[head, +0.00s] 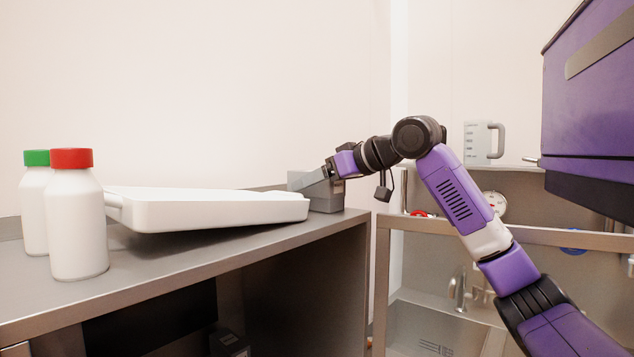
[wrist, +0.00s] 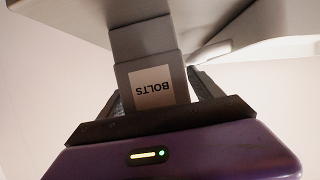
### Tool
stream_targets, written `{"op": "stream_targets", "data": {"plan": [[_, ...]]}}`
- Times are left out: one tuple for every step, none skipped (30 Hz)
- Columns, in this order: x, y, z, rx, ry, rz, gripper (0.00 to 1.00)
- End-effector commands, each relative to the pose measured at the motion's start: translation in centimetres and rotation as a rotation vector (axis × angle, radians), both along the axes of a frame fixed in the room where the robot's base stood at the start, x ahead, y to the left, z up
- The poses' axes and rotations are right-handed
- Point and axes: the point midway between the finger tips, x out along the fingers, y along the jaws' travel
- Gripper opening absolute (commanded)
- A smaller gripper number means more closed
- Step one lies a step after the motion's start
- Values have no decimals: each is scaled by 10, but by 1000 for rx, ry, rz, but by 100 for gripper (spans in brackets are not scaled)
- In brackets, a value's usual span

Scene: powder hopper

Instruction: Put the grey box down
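The grey box (head: 326,197) is at the far right end of the counter, behind the right end of the white tray. Its base appears to be at the counter top, but I cannot tell whether it bears its weight there. In the wrist view the box (wrist: 146,45) carries a white label reading BOLTS, upside down in the picture. My gripper (wrist: 160,92) has one dark finger on each side of the box's labelled end and looks shut on it. In the head view my gripper (head: 333,170) meets the box from the upper right; its fingertips are hard to make out.
Two white bottles, one with a red cap (head: 71,158) and one with a green cap (head: 37,158), stand at left. A measuring jug (head: 478,143) stands behind my arm; a purple cabinet (head: 590,125) is at right.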

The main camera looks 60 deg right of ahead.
Motion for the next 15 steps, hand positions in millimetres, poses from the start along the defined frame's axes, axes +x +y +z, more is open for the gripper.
{"op": "stream_targets", "data": {"plan": [[1, 1, -3, 1, 7, 2, 77], [1, 1, -2, 1, 7, 2, 77], [0, 1, 0, 1, 7, 1, 77], [0, 1, 2, 0, 6, 2, 77], [0, 0, 5, 0, 7, 1, 77], [-2, 1, 4, 1, 6, 1, 77], [-6, 2, 5, 0, 4, 1, 77], [-10, 2, 7, 0, 3, 1, 77], [-16, 3, 9, 0, 3, -1, 77], [-21, 5, 12, 0, 1, -1, 77], [-27, 6, 13, -1, 2, -1, 77], [-34, 8, 17, -1, 0, 0, 77], [-40, 10, 20, -1, 1, 0, 77], [-46, 11, 22, 0, 0, -1, 77], [-54, 13, 25, 0, 1, -1, 77]]}}
